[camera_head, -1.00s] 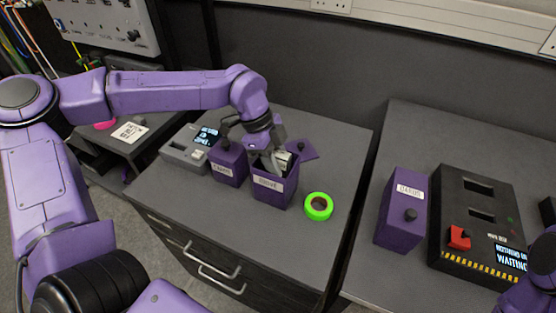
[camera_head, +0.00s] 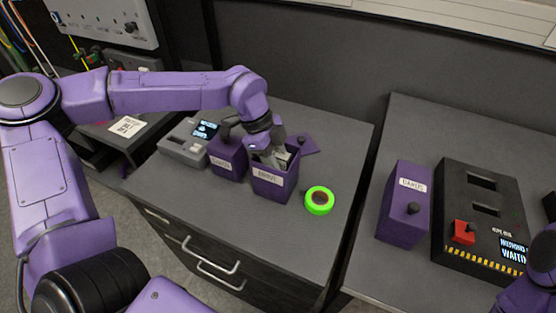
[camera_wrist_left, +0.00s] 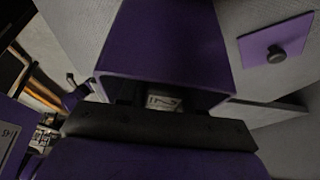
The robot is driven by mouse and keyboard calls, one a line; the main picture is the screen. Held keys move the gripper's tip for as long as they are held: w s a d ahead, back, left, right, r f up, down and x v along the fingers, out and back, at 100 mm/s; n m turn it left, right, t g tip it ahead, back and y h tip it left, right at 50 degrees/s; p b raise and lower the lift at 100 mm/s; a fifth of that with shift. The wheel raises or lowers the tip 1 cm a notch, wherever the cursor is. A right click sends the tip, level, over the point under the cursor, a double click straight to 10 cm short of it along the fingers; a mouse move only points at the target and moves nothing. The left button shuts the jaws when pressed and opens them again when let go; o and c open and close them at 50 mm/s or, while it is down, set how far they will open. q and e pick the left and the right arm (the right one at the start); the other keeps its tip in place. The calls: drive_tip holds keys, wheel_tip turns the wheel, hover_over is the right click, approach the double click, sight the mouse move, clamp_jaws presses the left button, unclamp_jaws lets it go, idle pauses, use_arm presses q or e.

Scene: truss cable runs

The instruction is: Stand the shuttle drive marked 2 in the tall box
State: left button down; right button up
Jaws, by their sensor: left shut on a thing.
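The open purple box (camera_head: 271,187) with a white label stands upright on the left cabinet top. My left gripper (camera_head: 272,157) points down into its mouth and is shut on a pale grey piece, seemingly the shuttle drive (camera_head: 285,160). The drive is mostly hidden by the box walls and the gripper; I cannot read a 2 on it or tell whether it touches the box floor. In the left wrist view the box wall (camera_wrist_left: 170,40) fills the centre, and a pale marked face of the drive (camera_wrist_left: 163,102) shows inside. My right gripper is out of view.
A closed purple box (camera_head: 226,160) stands close left of the open one, with a grey device (camera_head: 187,148) beyond. A purple lid (camera_head: 303,146) lies behind right, green tape (camera_head: 319,200) at right. Another purple box (camera_head: 405,205) and a black console (camera_head: 483,215) stand on the right table.

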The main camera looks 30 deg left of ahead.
use_arm(q)
drive_tip(key=shift+f, duration=0.2)
drive_tip(key=c, duration=0.7)
unclamp_jaws()
drive_tip(key=c, duration=0.3)
wheel_tip(320, 180, up, 8)
drive_tip(key=p, duration=0.6)
drive_tip(key=shift+f, duration=0.2)
